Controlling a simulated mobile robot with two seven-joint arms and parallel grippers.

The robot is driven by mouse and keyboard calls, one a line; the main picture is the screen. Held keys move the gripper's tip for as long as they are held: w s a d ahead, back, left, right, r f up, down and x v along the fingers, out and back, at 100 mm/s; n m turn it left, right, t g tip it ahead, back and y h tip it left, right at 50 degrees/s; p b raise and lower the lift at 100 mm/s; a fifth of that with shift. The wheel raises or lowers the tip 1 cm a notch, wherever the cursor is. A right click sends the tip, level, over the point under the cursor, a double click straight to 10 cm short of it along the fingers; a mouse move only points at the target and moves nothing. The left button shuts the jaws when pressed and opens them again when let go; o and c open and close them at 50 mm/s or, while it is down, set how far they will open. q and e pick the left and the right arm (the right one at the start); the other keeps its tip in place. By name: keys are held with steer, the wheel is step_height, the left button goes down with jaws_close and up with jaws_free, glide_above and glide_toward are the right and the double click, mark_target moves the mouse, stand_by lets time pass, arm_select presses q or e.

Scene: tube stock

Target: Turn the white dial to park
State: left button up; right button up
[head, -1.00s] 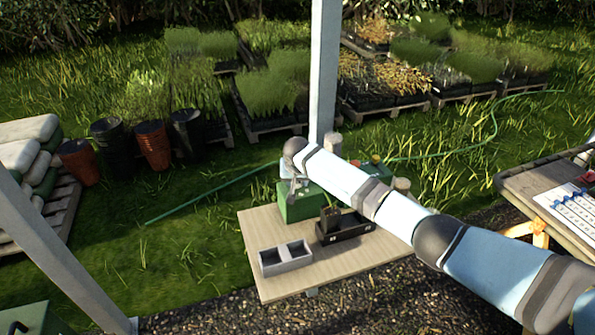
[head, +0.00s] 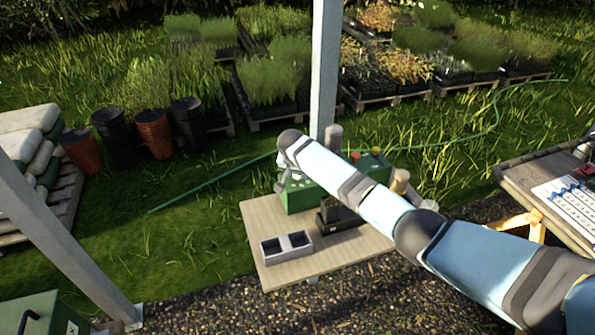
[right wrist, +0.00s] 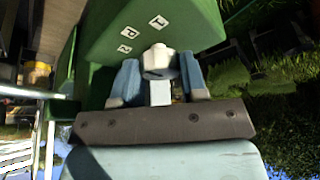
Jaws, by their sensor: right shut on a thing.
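The white dial (right wrist: 159,62) shows in the right wrist view, on the face of a green box (right wrist: 190,25). Pale square labels, some with a P-like mark, lie on that face beyond the dial. My right gripper (right wrist: 158,82) is shut on the dial, one blue-grey finger on each side. I cannot make out where the dial's pointer is set. In the head view the green box (head: 300,199) stands on the wooden table, and my right gripper (head: 281,184) is at its left end. My arm hides much of the box. My left gripper is not in view.
The wooden table (head: 262,220) also holds a grey two-cell tray (head: 287,248) and a black holder (head: 336,216). A pale post (head: 325,70) rises behind it. A second table (head: 520,180) stands at the right.

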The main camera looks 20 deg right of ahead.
steer(key=o, duration=0.9)
steer(key=shift+r, duration=0.1)
steer(key=v, duration=1.3)
steer(key=shift+s+r, duration=0.15)
steer(key=shift+r, duration=0.2)
